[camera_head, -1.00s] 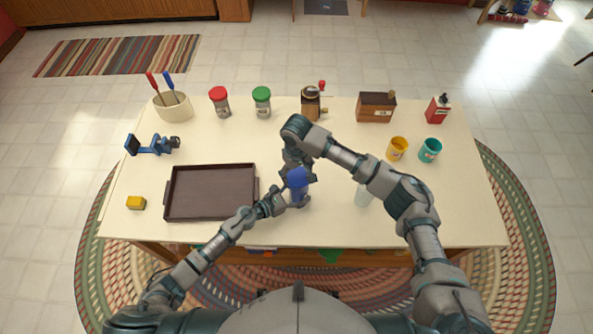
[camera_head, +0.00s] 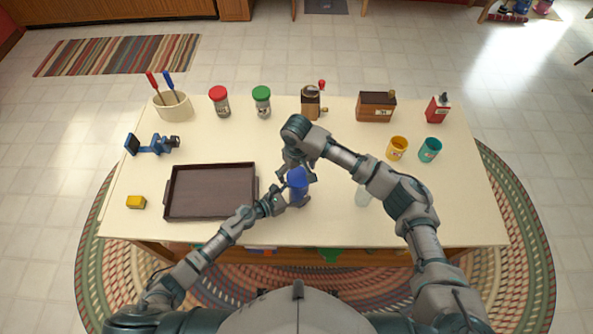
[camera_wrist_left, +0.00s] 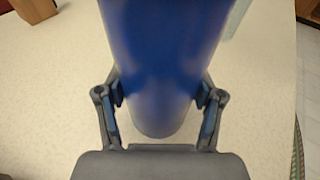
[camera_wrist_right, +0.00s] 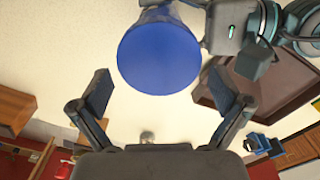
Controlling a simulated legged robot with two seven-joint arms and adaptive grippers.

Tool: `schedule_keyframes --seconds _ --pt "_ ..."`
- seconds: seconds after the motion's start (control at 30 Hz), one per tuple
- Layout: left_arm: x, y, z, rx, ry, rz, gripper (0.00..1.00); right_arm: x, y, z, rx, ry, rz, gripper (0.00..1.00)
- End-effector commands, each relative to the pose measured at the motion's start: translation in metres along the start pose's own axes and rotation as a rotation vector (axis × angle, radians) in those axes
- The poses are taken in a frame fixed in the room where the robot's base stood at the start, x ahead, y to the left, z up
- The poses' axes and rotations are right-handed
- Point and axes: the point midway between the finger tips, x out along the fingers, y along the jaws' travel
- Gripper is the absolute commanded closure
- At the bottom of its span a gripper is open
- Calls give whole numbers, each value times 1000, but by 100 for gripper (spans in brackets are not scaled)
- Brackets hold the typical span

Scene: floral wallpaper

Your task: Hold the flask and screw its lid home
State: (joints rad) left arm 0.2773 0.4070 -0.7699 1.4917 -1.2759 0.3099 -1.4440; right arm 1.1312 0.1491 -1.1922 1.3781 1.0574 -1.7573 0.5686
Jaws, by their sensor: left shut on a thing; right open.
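The blue flask (camera_head: 299,197) stands upright on the table in the head view, with its blue lid (camera_head: 297,176) on top. My left gripper (camera_head: 284,201) is shut on the flask body from the left; the left wrist view shows the blue body (camera_wrist_left: 160,70) between its fingers. My right gripper (camera_head: 298,169) is at the lid from above. In the right wrist view its fingers (camera_wrist_right: 160,95) are spread apart, with the round blue lid top (camera_wrist_right: 158,58) in front of them and a gap on each side. How far the lid is screwed down cannot be told.
A dark brown tray (camera_head: 210,215) lies left of the flask. A pale translucent glass (camera_head: 363,196) stands to the right, partly behind my right arm. Yellow (camera_head: 397,148) and teal cups (camera_head: 430,150) are further right. Jars, a grinder and boxes line the back edge.

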Motion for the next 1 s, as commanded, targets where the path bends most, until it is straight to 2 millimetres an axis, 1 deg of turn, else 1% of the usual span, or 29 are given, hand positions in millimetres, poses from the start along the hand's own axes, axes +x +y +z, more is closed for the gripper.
schedule_keyframes --seconds 0.27,1.0 --pt "0 0 0 0 0 0 66 -2 0 0 0 0 0 0" --pt "0 0 0 0 -1 0 66 -65 0 0 0 0 0 0"
